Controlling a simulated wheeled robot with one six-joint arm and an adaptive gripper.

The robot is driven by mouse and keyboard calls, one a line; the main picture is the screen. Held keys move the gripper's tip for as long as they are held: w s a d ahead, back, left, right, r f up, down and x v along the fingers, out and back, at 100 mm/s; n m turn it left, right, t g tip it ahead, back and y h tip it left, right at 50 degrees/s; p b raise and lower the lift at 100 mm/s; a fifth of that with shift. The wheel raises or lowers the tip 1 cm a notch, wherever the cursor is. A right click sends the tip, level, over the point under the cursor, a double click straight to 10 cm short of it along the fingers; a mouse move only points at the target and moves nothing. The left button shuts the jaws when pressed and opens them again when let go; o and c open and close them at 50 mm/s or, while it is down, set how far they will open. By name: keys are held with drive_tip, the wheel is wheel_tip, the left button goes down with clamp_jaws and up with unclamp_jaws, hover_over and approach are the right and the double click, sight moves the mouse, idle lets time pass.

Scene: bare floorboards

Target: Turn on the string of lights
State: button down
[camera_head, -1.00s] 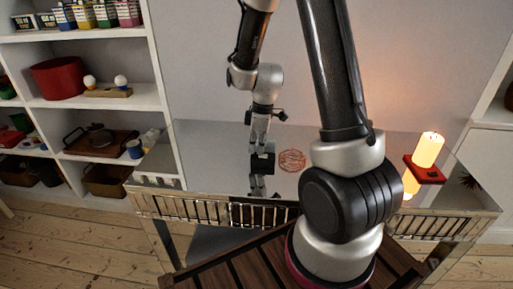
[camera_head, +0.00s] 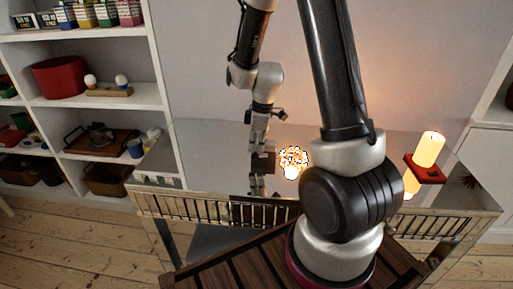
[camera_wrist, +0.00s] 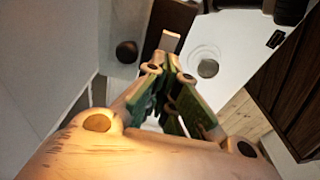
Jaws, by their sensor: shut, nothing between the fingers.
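The string of lights (camera_head: 293,160) is a small tangled coil on the mirrored table, just right of a small dark box (camera_head: 263,162). It glows bright yellow-white. My gripper (camera_head: 258,146) points down at the box from above. Its fingers are shut with nothing between them; I cannot tell whether the tips touch the box. In the wrist view my gripper's green-sided fingers (camera_wrist: 172,66) come together in front of a dark brown block (camera_wrist: 168,20) with a pale tab. I cannot make out the switch position.
The mirrored table (camera_head: 205,150) reflects the arm and lights. A lit candle (camera_head: 428,149) stands on a red holder (camera_head: 424,172) at the table's right. White shelves (camera_head: 95,45) with boxes and baskets stand at the left. A pale wall closes the back.

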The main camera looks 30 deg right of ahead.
drive_tip(key=shift+r, duration=0.4)
drive_tip(key=shift+r, duration=0.1)
wheel_tip(320, 180, up, 14)
drive_tip(key=a, duration=0.1)
drive_tip(key=shift+w+a, duration=0.25)
drive_tip(key=shift+w, duration=0.2)
drive_tip(key=s+d+r+m+t, duration=0.1)
drive_tip(key=s+r+m, duration=0.2)
drive_tip(key=s, duration=0.4)
drive_tip(key=s+d+r+m+t, duration=0.1)
drive_tip(key=s+d+r+m, duration=0.1)
drive_tip(key=s, duration=0.6)
drive_tip(key=s+d+r+m+t+h, duration=0.1)
drive_tip(key=s+r+m, duration=0.3)
drive_tip(key=s+m, duration=0.2)
drive_tip(key=shift+s+d+r, duration=0.2)
drive_tip(key=shift+s+r, duration=0.05)
drive_tip(key=shift+s, duration=0.5)
